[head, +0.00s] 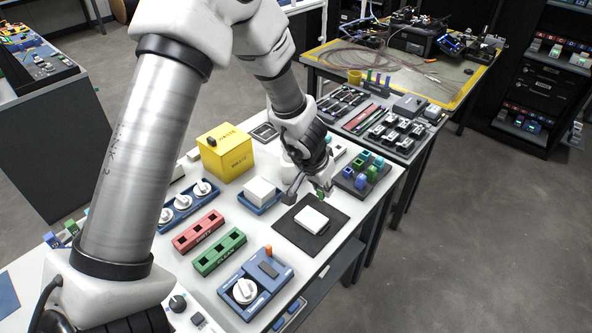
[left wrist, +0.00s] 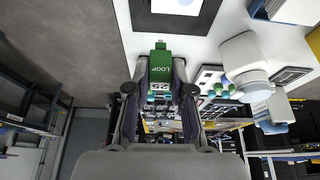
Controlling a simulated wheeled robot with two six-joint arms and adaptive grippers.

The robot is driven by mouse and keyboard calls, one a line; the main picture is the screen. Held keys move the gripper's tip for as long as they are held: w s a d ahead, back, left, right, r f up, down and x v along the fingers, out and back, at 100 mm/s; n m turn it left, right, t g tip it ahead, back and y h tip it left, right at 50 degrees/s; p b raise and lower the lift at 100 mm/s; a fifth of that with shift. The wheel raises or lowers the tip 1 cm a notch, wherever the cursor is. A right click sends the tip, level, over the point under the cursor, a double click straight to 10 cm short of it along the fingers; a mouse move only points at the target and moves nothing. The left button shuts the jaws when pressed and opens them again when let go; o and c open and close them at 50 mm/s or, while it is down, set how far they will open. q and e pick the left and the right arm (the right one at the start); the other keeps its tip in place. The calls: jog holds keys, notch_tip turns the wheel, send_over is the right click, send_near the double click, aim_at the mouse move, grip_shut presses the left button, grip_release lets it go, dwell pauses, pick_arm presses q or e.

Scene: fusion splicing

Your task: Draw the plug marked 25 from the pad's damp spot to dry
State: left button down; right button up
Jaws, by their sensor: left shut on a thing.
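My left gripper (head: 308,190) is shut on a green plug (head: 320,194). A white pad (head: 311,217) lies on a black mat (head: 290,237) on the white table. In the head view the plug is near the mat's back edge, behind the pad; contact with the surface cannot be told. The pad (left wrist: 176,5) and mat (left wrist: 205,14) show partly at the top of the wrist view. No damp spot can be made out. My right gripper is not in view.
A dark rack (head: 350,184) with coloured plugs stands right of the gripper. A white block on a blue base (head: 257,207), a yellow box (head: 222,155), red (head: 198,232) and green (head: 219,252) socket blocks and a blue dial unit (head: 255,283) lie to the left.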

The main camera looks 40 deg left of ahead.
pick_arm(q)
jog(key=a+f+b, duration=0.2)
jog(key=f, duration=0.1)
jog(key=a+f+b, duration=0.1)
jog(key=a, duration=0.1)
jog(key=shift+s+f+b, duration=0.25)
jog(key=shift+s+b, duration=0.05)
jog(key=shift+b, duration=0.1)
jog(key=shift+b+x, duration=1.05)
jog(key=shift+x, duration=0.05)
jog(key=shift+d+f, duration=0.1)
jog(key=shift+f, duration=0.2)
jog(key=shift+s+r, duration=0.2)
jog(key=shift+r, duration=0.05)
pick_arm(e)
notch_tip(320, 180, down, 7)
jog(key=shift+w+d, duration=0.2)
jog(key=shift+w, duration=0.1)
pick_arm(q)
jog(key=shift+f, duration=0.15)
jog(key=shift+f+b, duration=0.6)
jog(key=shift+b, duration=0.05)
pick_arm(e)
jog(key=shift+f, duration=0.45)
